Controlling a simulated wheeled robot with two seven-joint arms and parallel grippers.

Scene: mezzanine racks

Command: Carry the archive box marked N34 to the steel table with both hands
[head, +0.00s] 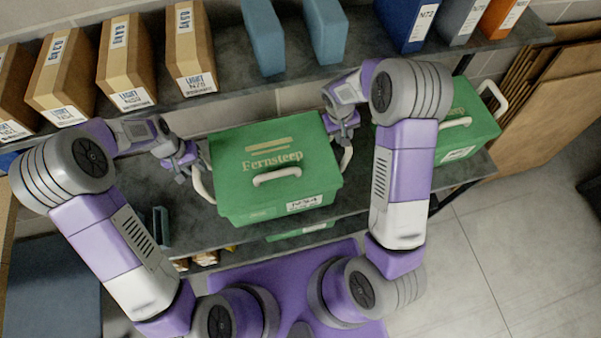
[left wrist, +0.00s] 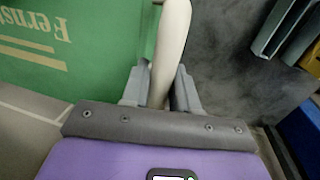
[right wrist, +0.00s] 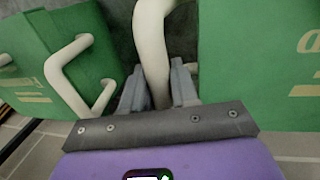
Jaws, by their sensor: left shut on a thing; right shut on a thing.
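The green archive box (head: 275,190) has "Fernsteep" lettering and a front label that appears to read N34. It is level at the middle shelf (head: 215,230); I cannot tell if it rests there or hangs just above. My left gripper (head: 187,172) is shut on the box's left white handle, which also shows between the fingers in the left wrist view (left wrist: 168,50). My right gripper (head: 345,132) is shut on its right white handle, also seen in the right wrist view (right wrist: 152,50). The steel table is not recognisable in these views.
Another green box (head: 468,125) with white handles stands close on the right. Brown cartons (head: 190,50) and blue files (head: 265,35) fill the upper shelf. A green box (head: 300,231) shows below. Flat cardboard (head: 550,105) leans at right; the tiled floor (head: 480,260) is clear.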

